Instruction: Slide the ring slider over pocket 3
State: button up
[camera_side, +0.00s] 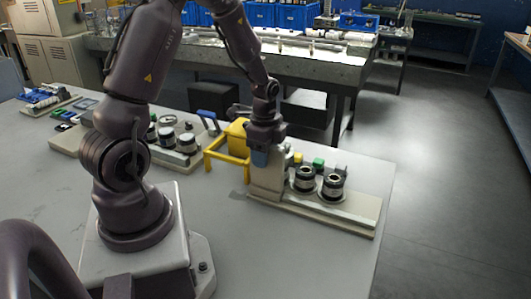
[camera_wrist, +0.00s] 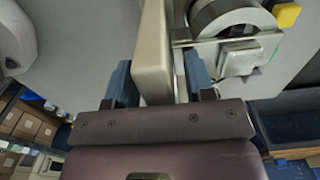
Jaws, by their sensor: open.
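My gripper (camera_side: 262,157) points down at the upright beige block (camera_side: 267,184) at the left end of a beige base. In the wrist view, its two blue-grey fingers (camera_wrist: 158,82) stand open on either side of a beige plate (camera_wrist: 152,45). Whether either finger touches the plate is unclear. A round metal part (camera_wrist: 230,18) shows beside the right finger in the wrist view. I cannot make out which part is the ring slider, nor pocket 3.
A yellow frame (camera_side: 212,157) stands just left of my gripper. Small yellow (camera_side: 298,157) and green (camera_side: 318,164) blocks sit behind the rolls. More rolls on a tray (camera_side: 182,160) stand farther left. The table front is clear.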

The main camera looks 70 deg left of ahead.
jog(key=shift+r, duration=0.1)
notch_tip(320, 180, up, 13)
dwell(0.4)
dwell(0.3)
